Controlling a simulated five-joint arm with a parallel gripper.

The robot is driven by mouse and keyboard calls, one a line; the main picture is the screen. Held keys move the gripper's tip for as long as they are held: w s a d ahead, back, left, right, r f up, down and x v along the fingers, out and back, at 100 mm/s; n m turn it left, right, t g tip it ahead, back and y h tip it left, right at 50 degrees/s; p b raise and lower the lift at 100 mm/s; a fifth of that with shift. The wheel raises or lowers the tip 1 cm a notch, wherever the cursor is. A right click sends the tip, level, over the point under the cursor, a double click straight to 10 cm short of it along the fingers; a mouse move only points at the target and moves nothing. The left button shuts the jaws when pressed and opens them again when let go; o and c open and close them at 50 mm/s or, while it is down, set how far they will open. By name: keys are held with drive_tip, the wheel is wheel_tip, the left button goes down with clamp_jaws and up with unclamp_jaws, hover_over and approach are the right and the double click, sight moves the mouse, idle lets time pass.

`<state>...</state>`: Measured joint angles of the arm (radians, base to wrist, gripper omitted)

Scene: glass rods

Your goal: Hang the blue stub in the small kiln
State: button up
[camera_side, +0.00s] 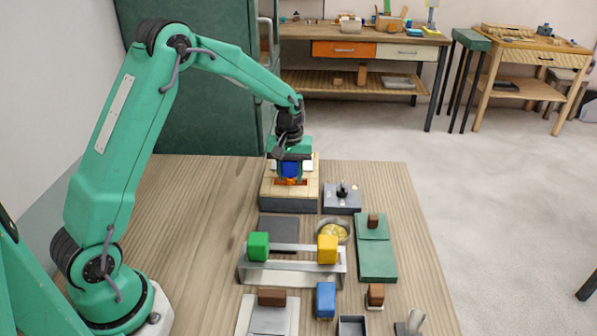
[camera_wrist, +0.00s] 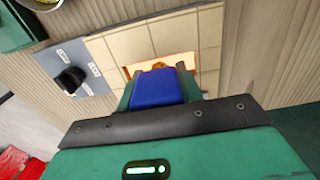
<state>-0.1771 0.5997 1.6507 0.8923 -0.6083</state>
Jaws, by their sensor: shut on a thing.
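The blue stub (camera_side: 290,169) is between the fingers of my gripper (camera_side: 290,174), at the small kiln (camera_side: 290,204). The kiln is a pale tiled block on a dark base with a glowing orange opening. In the wrist view my gripper (camera_wrist: 158,92) is shut on the blue stub (camera_wrist: 157,89), which lies over part of the glowing opening (camera_wrist: 185,60) in the kiln's tiled top (camera_wrist: 128,45). Its lower end is hidden, so I cannot tell how deep it sits or whether it touches the kiln.
A grey box with a black knob (camera_side: 342,198) stands right of the kiln. In front, a metal rack (camera_side: 290,278) bears a green block (camera_side: 258,246) and a yellow block (camera_side: 327,249). Another blue block (camera_side: 326,299) stands nearer. A green board (camera_side: 377,262) lies right.

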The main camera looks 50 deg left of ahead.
drive_tip(key=shift+f, duration=1.1)
drive_tip(key=o, duration=1)
drive_tip(key=shift+o, duration=0.2)
wheel_tip(320, 180, up, 7)
drive_tip(key=shift+r, duration=0.45)
